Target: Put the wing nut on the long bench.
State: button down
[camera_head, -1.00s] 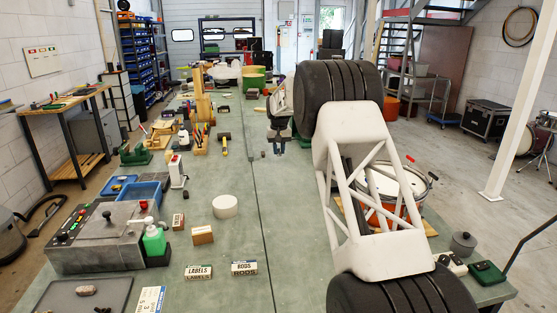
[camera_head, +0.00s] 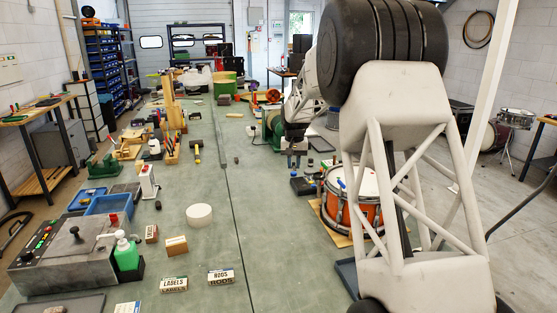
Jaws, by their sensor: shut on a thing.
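The long bench (camera_head: 275,245) is the grey-green work surface running away from me, with a dark seam along it. My gripper (camera_head: 293,164) is small and far off, right of the seam and pointing down above the bench's right part. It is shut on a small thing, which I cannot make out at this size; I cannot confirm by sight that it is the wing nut. No wing nut can be told apart elsewhere. My arm's pale lattice link and dark ribbed joints cover much of the right side and hide part of the bench.
An orange drum (camera_head: 344,212) and a black item (camera_head: 304,185) stand near my gripper. Left of the seam are a hammer (camera_head: 196,151), a white disc (camera_head: 199,214), a RODS box (camera_head: 221,277), a LABELS box (camera_head: 173,284) and a grey machine (camera_head: 65,255).

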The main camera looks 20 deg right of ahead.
jog(key=s+d+m, duration=0.1)
jog(key=s+d, duration=0.2)
jog(key=s, duration=0.5)
jog(key=s+d+m, duration=0.2)
jog(key=s+d, duration=0.2)
jog(key=s, duration=0.3)
jog(key=m, duration=0.3)
send_over(353, 271)
notch_tip(353, 271, down, 14)
jog(key=shift+r, duration=0.2)
jog(key=shift+f, duration=0.15)
jog(key=shift+f, duration=3.2)
jog(key=shift+f, duration=0.4)
jog(key=c, duration=0.9)
grip_release()
jog(key=shift+r, duration=0.1)
